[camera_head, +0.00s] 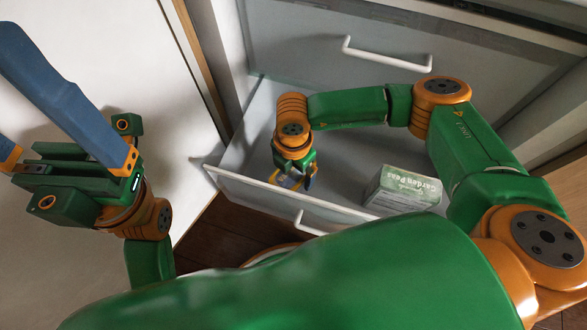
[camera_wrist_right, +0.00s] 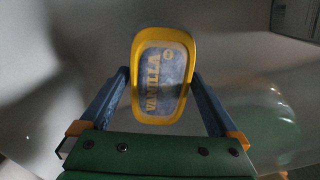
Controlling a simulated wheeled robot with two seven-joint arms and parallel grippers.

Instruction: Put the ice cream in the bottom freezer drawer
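The ice cream is a yellow-rimmed tub with a blue-grey lid marked VANILLA (camera_wrist_right: 162,75), seen in the right wrist view. My right gripper (camera_wrist_right: 161,76) has one finger against each side of the tub, shut on it. In the head view my right gripper (camera_head: 293,180) points down inside the pulled-out bottom freezer drawer (camera_head: 335,205), near its front left. Only a small part of the tub shows there; whether it touches the drawer floor I cannot tell. My left gripper (camera_head: 8,95) is open and empty at the far left, outside the drawer.
A Garden Peas box (camera_head: 403,189) lies in the drawer to the right of my right gripper. Above and behind is a closed drawer front with a white handle (camera_head: 388,56). A white panel stands at the left. The drawer's back left floor looks clear.

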